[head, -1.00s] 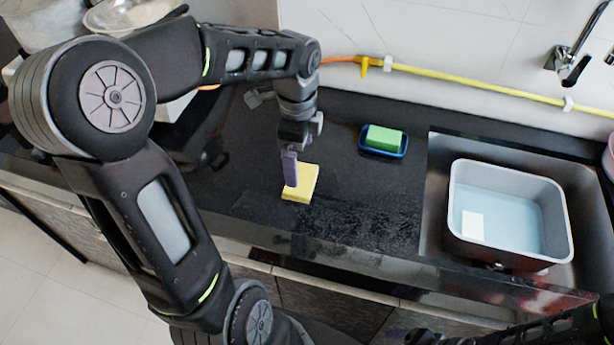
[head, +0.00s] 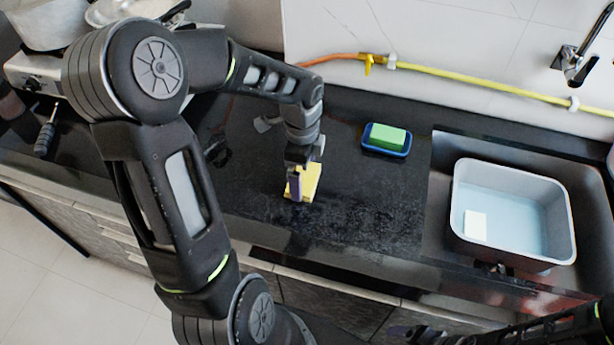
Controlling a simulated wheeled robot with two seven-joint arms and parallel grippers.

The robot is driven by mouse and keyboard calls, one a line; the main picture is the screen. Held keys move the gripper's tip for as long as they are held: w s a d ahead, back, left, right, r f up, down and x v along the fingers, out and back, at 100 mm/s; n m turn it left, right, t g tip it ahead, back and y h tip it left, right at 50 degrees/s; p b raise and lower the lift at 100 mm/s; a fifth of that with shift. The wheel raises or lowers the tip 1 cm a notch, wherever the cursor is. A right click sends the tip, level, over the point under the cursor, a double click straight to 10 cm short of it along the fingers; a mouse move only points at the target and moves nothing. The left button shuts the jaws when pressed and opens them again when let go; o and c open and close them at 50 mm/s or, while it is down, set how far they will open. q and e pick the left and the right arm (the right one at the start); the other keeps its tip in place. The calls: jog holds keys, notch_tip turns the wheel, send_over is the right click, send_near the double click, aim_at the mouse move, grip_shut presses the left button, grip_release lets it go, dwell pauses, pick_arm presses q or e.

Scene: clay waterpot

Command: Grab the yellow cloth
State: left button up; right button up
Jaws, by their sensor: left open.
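The yellow cloth (head: 312,181) is a small folded rectangle lying flat on the black countertop, near the middle of the head view. My left gripper (head: 296,188) points down over the cloth, and its fingers hide the cloth's left part. The gripper is open. I cannot tell whether the fingertips touch the cloth or hover just above it. Part of my right arm shows at the bottom right corner; its dark end (head: 412,332) is at the bottom edge, and its jaws cannot be made out.
A green sponge (head: 388,136) sits in a blue dish (head: 372,146) to the right. A grey basin (head: 462,235) with water and a pale block (head: 475,225) stands in the sink. A yellow hose (head: 470,81) runs along the wall. The counter (head: 360,205) around the cloth is clear.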

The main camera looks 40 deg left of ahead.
pick_arm(q)
jog(key=shift+f, duration=0.25)
jog(key=shift+s+d+r, duration=0.1)
jog(key=shift+d, duration=0.05)
jog(key=c, duration=1.1)
